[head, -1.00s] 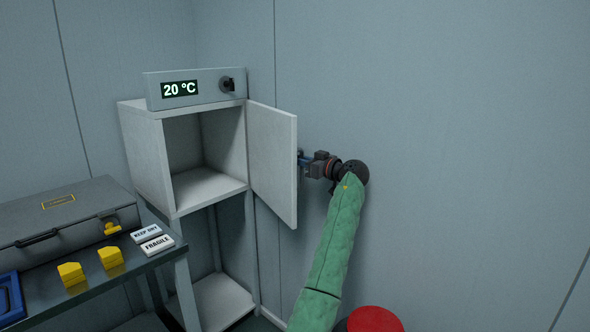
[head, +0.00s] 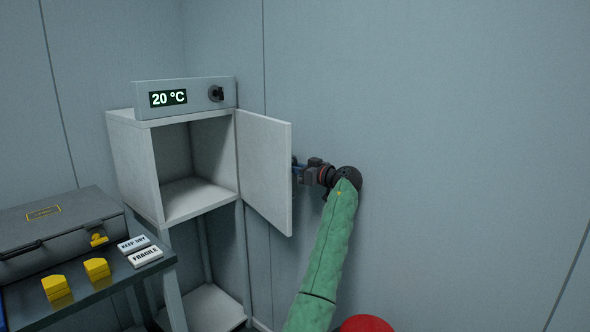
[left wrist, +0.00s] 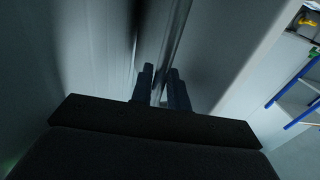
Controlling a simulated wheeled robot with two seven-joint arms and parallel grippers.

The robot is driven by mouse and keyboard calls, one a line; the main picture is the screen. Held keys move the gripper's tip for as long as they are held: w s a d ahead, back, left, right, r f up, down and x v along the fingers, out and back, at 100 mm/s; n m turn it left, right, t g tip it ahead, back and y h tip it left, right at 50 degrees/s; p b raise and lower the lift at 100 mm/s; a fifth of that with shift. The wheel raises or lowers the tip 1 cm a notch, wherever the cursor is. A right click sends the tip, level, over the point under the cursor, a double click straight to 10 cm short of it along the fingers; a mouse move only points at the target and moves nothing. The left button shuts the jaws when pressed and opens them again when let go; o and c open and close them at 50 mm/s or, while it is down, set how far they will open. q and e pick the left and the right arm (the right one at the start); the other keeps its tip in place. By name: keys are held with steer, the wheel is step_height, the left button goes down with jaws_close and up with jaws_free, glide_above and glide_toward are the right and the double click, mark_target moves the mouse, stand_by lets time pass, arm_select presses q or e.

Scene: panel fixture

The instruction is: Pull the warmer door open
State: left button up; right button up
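The warmer is a pale grey cabinet (head: 133,160) with a display reading 20 °C. Its white door (head: 265,172) stands wide open, swung out to the right, and the inside compartment is empty. My green-sleeved left arm reaches up to the door's outer side. My left gripper (head: 300,172) is at that side, partly hidden behind the door's free edge. In the left wrist view my two dark fingers (left wrist: 161,88) close around a thin metal bar, the door handle (left wrist: 175,40). The handle is hidden in the head view. My right gripper is not in view.
A dark table (head: 115,283) at left holds a grey case (head: 55,235), yellow blocks (head: 97,268) and labels reading KEEP DRY and FRAGILE (head: 146,257). A red round object (head: 367,323) is at the bottom edge. A wall stands close behind the arm; the right side is clear.

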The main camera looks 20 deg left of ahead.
arm_select(q)
steer(key=v, duration=0.7)
steer(key=shift+d+b, duration=0.3)
steer(key=shift+d, duration=0.05)
steer(key=shift+s, duration=0.1)
